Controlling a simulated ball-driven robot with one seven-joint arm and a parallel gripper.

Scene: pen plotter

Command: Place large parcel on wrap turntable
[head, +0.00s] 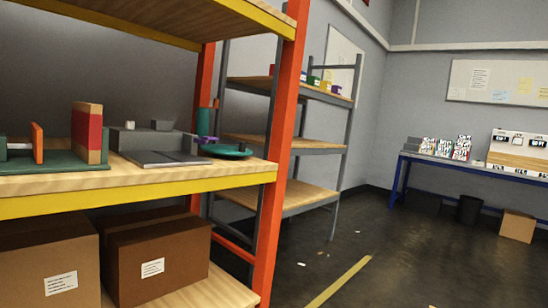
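Two large brown cardboard boxes with white labels stand side by side on the lower shelf at the left: a left box (45,245), cut off by the picture's edge, and a right box (180,255). I cannot tell whether either is the large parcel. A flat dark green disc (228,150) lies at the right end of the wooden shelf above them; I cannot tell whether it is the wrap turntable. A smaller brown box (517,226) stands on the floor at the far right. My gripper is not in view.
An orange rack upright (279,150) stands near the middle. A grey machine (150,140) and a red-and-wood block (88,133) sit on the upper shelf. Behind is a grey rack (325,140). A blue table (470,167) and black bin (469,209) stand at right. The dark floor (400,260) is mostly clear.

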